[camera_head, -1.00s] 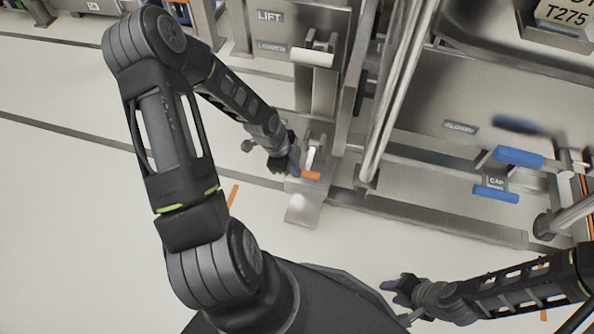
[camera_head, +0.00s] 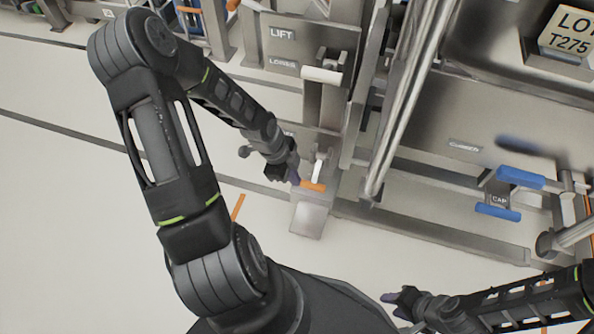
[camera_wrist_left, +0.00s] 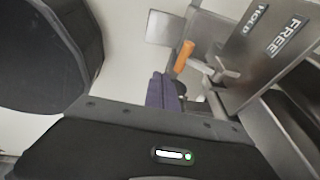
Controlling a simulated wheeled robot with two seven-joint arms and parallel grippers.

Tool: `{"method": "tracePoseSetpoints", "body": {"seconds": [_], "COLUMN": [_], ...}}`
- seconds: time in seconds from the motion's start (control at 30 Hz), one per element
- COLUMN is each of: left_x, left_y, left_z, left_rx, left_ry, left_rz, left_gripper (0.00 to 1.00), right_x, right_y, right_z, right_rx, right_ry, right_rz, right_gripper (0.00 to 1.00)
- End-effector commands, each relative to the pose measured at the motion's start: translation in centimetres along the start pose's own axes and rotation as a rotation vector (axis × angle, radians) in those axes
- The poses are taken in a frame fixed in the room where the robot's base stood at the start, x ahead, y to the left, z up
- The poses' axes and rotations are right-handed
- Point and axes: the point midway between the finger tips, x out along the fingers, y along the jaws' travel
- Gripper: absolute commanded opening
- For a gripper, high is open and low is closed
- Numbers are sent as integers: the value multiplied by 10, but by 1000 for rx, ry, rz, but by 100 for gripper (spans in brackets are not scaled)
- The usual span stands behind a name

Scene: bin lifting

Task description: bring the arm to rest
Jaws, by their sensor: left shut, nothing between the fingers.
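My left gripper (camera_head: 292,175) is shut with nothing between its fingers. In the head view it is beside the orange-tipped lever (camera_head: 313,186) low on the machine; I cannot tell whether they touch. In the left wrist view the purple fingers of the left gripper (camera_wrist_left: 160,92) are together, and the orange handle (camera_wrist_left: 184,56) stands just beyond them. My right gripper (camera_head: 392,297) is at the lower right of the head view, over the floor and away from the machine; its fingers are too small to read.
A metal machine fills the right, with a white handle (camera_head: 322,75) beside the LIFT label, blue handles (camera_head: 520,177) and a long upright bar (camera_head: 405,110). The wrist view shows a HOLD and FREE plate (camera_wrist_left: 275,50). The pale floor (camera_head: 70,200) at left is clear.

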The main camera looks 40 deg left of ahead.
Motion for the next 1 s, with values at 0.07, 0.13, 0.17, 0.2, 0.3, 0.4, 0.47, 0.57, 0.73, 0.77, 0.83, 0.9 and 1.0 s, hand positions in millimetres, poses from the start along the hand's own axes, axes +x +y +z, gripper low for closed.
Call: {"method": "tracePoseSetpoints", "body": {"seconds": [0.07, 0.13, 0.17, 0.2, 0.3, 0.4, 0.47, 0.57, 0.73, 0.77, 0.83, 0.9, 1.0], "left_x": [0, 0, 0, 0, 0, 0, 0, 1, 26, 34, 52, 69, 86], "left_y": [0, 0, 0, 0, 0, -2, -7, -13, 3, 10, 32, 61, 101], "left_z": [0, 0, 0, 0, 0, 0, -2, -6, -34, -44, -71, -98, -123], "left_rx": [0, 0, 0, 0, -10, -70, -147, -367, -917, -1018, -1237, -1419, -1563], "left_ry": [0, 0, 0, 0, 0, 2, 8, 36, 126, 140, 159, 149, 101], "left_rz": [0, 0, 0, 0, 0, -9, -29, -70, -76, -62, -20, 31, 81], "left_gripper": [0, 0, 0, 0, 0, 0, 0, 0, 0, 0, 0, 0, 0], "right_x": [0, 0, 0, 0, 0, 0, 0, 0, 0, 0, 0, 0, 0], "right_y": [0, 0, 0, 0, 0, 0, 0, 0, 0, 0, 0, 0, 0], "right_z": [0, 0, 0, 0, 0, 0, 0, 0, 0, 0, 0, 0, 0], "right_rx": [0, 0, 0, 0, 0, 0, 0, 0, 0, 0, 0, 0, 0], "right_ry": [0, 0, 0, 0, 0, 0, 0, 0, 0, 0, 0, 0, 0], "right_rz": [0, 0, 0, 0, 0, 0, 0, 0, 0, 0, 0, 0, 0], "right_gripper": [36, 36, 36, 36, 36, 36, 36, 36, 36, 36, 36, 36, 36]}}
